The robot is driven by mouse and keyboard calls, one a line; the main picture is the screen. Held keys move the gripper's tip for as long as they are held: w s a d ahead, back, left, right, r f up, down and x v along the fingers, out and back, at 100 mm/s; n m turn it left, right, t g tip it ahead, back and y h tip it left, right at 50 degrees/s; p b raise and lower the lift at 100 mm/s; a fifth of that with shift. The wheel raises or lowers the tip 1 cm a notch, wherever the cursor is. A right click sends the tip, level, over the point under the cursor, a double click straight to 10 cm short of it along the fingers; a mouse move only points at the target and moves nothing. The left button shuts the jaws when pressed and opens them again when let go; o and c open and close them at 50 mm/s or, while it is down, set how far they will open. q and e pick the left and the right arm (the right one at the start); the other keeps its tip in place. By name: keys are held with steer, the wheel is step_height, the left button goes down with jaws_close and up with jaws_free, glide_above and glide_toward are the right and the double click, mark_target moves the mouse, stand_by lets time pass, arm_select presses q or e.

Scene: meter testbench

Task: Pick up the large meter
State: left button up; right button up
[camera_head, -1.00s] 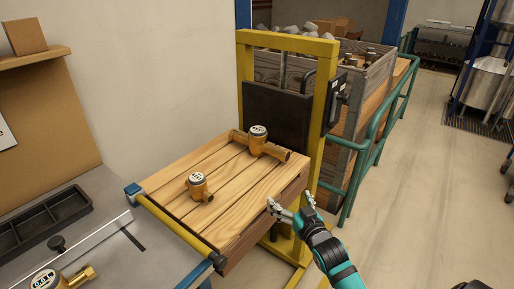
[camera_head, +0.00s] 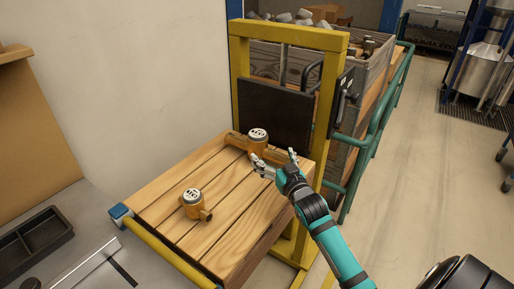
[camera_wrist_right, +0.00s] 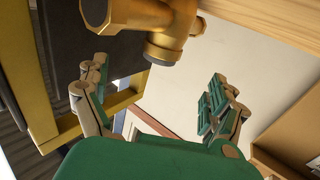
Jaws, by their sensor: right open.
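The large meter (camera_head: 258,142), brass with a round white dial on top, lies at the back of the wooden slatted platform (camera_head: 237,232). Its pipe ends point left and right. A smaller brass meter (camera_head: 193,203) stands nearer the front. My right gripper (camera_head: 275,164) is open beside the large meter's right pipe end. In the right wrist view, the open fingers (camera_wrist_right: 155,90) are spread apart, with the brass body of the large meter (camera_wrist_right: 165,28) just ahead of them at the top. I cannot tell from these views whether a finger touches it. My left gripper is not in view.
A yellow lift frame (camera_head: 330,120) with a dark back plate (camera_head: 276,112) stands right behind the platform. Green railing (camera_head: 372,125) and a wooden crate (camera_head: 362,75) lie beyond. A grey bench with a black tray (camera_head: 35,240) is at lower left.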

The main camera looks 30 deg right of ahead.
glide_toward(254, 130)
steer(key=shift+w+d+f, duration=0.25)
steer(key=shift+w+f, duration=0.1)
steer(key=shift+f, duration=0.15)
steer(key=shift+w+d+f, duration=0.25)
steer(key=shift+w+f, duration=0.1)
steer(key=shift+f, duration=0.15)
steer(key=shift+w+d+r+p, duration=0.15)
steer(key=shift+w+p, duration=0.15)
steer(key=shift+w, duration=0.5)
steer(key=w, duration=0.3)
steer(key=shift+w+d+r+p, duration=0.2)
steer(key=shift+w+p, duration=0.15)
steer(key=shift+w+f, duration=0.1)
steer(key=shift+w, duration=0.45)
steer(key=shift+s, duration=0.1)
steer(key=shift+c, duration=0.7)
steer(key=c, duration=1.6)
steer(key=shift+d+r, duration=0.1)
steer(key=shift+r, duration=0.3)
steer(key=shift+c, duration=0.3)
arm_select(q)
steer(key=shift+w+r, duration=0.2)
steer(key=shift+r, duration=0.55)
